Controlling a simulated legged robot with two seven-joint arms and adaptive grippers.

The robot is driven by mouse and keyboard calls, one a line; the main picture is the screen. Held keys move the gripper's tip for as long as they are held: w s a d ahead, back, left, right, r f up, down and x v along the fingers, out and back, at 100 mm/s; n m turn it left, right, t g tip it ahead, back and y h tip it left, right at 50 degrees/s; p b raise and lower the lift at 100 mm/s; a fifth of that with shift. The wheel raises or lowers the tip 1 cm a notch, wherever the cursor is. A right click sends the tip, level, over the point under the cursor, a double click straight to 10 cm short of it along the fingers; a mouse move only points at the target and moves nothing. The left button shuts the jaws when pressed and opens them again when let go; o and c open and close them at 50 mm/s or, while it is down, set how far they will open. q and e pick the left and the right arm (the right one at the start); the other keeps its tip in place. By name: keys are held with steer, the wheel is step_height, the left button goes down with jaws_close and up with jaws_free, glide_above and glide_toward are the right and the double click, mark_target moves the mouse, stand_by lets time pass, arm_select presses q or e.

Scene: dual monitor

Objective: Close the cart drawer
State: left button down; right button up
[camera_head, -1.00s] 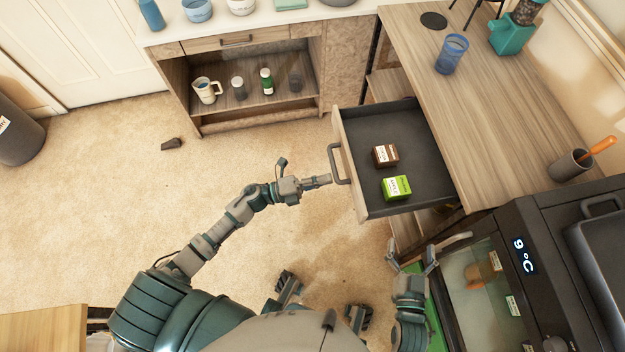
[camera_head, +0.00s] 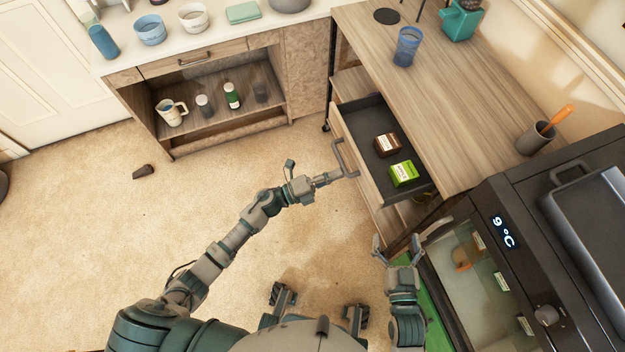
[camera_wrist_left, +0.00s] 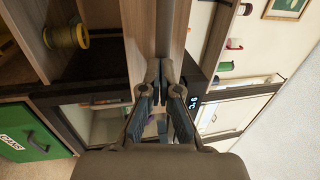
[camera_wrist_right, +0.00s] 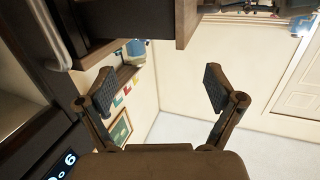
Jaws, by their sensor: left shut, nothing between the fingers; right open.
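The cart drawer has a light wood front (camera_head: 360,165) and a dark grey inside, and stands partly open from the wooden cart (camera_head: 465,120). A brown box (camera_head: 387,144) and a green box (camera_head: 403,173) sit in it. My left gripper (camera_head: 338,176) is shut and empty, its tips at the lower end of the grey drawer handle (camera_head: 345,158). In the left wrist view the closed fingertips (camera_wrist_left: 163,68) meet the grey bar in front of the wood; exact contact is hard to tell. My right gripper (camera_head: 399,243) is open and empty below the drawer, near the cooler.
A black cooler with a display (camera_head: 505,232) stands at the right, close to my right gripper. A blue cup (camera_head: 406,47) and a pot with an orange handle (camera_head: 535,138) stand on the cart top. The carpet (camera_head: 230,190) left of the drawer is mostly clear.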

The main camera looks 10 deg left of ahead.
arm_select(q)
steer(key=b, duration=0.2)
glide_toward(385, 161)
steer(key=d+r, duration=0.1)
steer(key=r, duration=0.1)
steer(key=w+d+r, duration=0.1)
steer(key=shift+w+d+r, duration=0.15)
steer(key=shift+r, duration=0.2)
steer(key=x, duration=0.2)
steer(key=b+x, duration=0.1)
steer(key=x, duration=0.1)
steer(key=f+x, duration=0.1)
steer(key=x, duration=0.1)
steer(key=shift+w+d, duration=0.25)
steer(key=shift+d, duration=0.05)
steer(key=shift+w+d, duration=0.15)
steer(key=shift+d, duration=0.1)
steer(key=shift+r+b, duration=0.2)
steer(key=shift+b, duration=0.1)
steer(key=shift+w, duration=0.1)
arm_select(e)
step_height(385, 161, up, 8)
steer(key=s+t+y, duration=0.1)
steer(key=s+t, duration=0.1)
steer(key=t, duration=0.5)
steer(key=shift+s+a+r+m, duration=0.15)
steer(key=shift+a+r+m, duration=0.15)
steer(key=shift+a, duration=0.1)
